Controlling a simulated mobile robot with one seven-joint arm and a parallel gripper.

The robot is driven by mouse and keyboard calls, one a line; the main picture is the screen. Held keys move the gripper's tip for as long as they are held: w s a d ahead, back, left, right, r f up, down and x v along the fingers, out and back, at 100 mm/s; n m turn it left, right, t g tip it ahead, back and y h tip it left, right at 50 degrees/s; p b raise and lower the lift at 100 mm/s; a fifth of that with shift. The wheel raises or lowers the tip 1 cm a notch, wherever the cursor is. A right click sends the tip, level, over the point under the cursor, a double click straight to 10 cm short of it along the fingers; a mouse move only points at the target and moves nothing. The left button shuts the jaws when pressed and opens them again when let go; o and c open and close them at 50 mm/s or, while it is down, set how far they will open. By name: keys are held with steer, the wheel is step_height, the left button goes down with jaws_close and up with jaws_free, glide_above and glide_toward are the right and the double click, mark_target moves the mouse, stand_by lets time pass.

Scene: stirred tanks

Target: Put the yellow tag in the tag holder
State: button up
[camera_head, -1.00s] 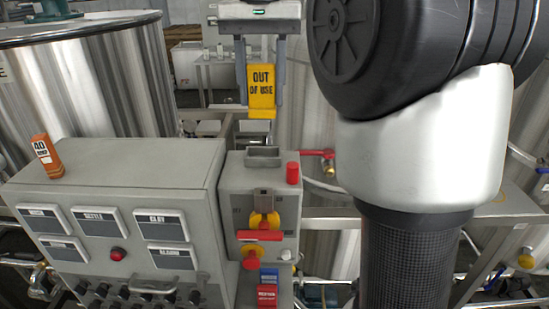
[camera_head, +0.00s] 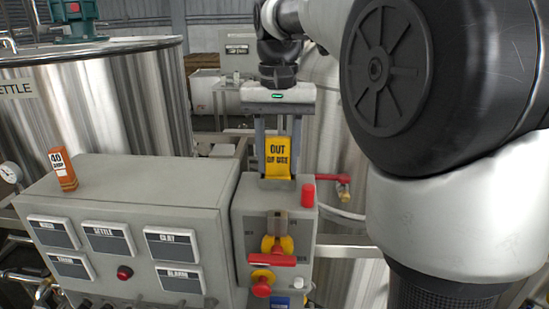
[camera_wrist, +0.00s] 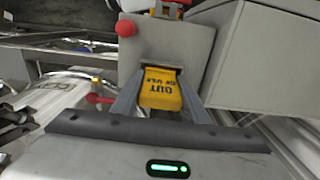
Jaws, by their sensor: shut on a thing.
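The yellow tag (camera_head: 277,152), marked "OUT OF USE", is upright between the two fingers of my gripper (camera_head: 278,168), which is shut on it. The tag also shows in the wrist view (camera_wrist: 160,92), between the fingers. The tag holder, a small grey open-topped tray, is on top of the grey switch box (camera_head: 246,208). The tag's lower end is down at the holder, and tag and fingers hide most of the holder. I cannot tell whether the tag's end is inside it.
A red button (camera_head: 308,194) stands close to the right of the fingers. A red and yellow rotary switch (camera_head: 275,257) is on the box's front. A larger grey panel (camera_head: 130,190) with an orange tag (camera_head: 62,170) on top stands left. Steel tanks (camera_head: 110,95) stand behind.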

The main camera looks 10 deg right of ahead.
steer(key=shift+s+f+b, duration=0.15)
steer(key=shift+f+b, duration=0.15)
steer(key=shift+f, duration=0.45)
steer(key=o, duration=1.1)
steer(key=shift+a+f, duration=0.1)
step_height(320, 180, up, 14)
steer(key=p, duration=0.3)
steer(key=shift+f+p, duration=0.15)
steer(key=shift+p, duration=0.15)
steer(key=s+f+n+t, duration=0.1)
steer(key=s+f+t, duration=0.1)
steer(key=s+f, duration=0.3)
steer(key=s+f+n+t, duration=0.1)
steer(key=s+f, duration=0.5)
steer(key=s, duration=0.1)
steer(key=s+f+n+t, duration=0.1)
steer(key=s+f+t, duration=0.1)
steer(key=s+f, duration=0.4)
steer(key=shift+f+n+t, duration=0.25)
steer(key=shift+n+t, duration=0.05)
